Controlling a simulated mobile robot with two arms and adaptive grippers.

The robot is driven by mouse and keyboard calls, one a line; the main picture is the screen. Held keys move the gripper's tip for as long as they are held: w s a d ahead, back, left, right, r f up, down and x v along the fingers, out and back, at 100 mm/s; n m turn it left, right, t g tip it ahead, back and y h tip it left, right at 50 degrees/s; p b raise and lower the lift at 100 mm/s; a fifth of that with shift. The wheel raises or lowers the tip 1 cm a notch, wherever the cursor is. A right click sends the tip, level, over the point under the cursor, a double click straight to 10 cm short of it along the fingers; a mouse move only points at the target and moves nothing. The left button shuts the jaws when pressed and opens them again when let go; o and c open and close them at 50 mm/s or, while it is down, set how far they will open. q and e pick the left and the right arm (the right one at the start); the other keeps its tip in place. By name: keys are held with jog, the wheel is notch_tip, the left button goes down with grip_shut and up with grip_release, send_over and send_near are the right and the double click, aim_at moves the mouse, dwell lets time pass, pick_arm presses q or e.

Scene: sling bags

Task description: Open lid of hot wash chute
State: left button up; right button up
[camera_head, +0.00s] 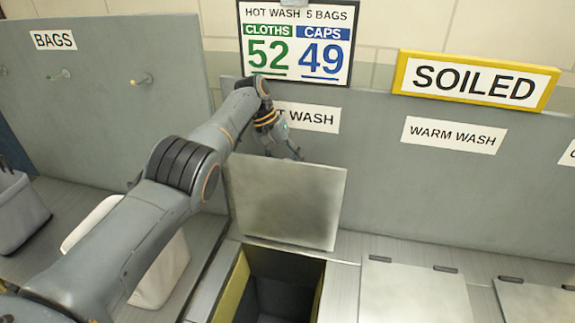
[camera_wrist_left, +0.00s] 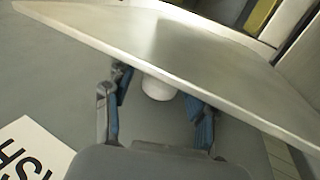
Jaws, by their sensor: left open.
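The grey square hot wash lid (camera_head: 287,203) stands raised and tilted back, its broad face toward the head camera. Below it the hot wash chute opening (camera_head: 283,268) is uncovered and dark inside. My left gripper (camera_head: 287,150) is behind the lid's upper edge, partly hidden by it. In the left wrist view the lid (camera_wrist_left: 185,55) crosses the upper part of the picture. There my left gripper (camera_wrist_left: 160,96) is open, its blue-padded fingers on either side of a white rounded piece (camera_wrist_left: 158,88) at the lid. Contact with it cannot be told. My right gripper is not in view.
The hot wash label (camera_head: 312,117) is partly covered by my left arm. A white bag (camera_head: 160,270) stands left of the chute, and another bag (camera_head: 20,215) is farther left. Flat closed lids (camera_head: 413,293) lie to the right. The grey back panel (camera_head: 380,180) stands close behind.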

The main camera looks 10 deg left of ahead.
pick_arm(q)
jog(key=v, duration=0.7)
jog(key=shift+r, duration=0.2)
jog(key=shift+a, duration=0.2)
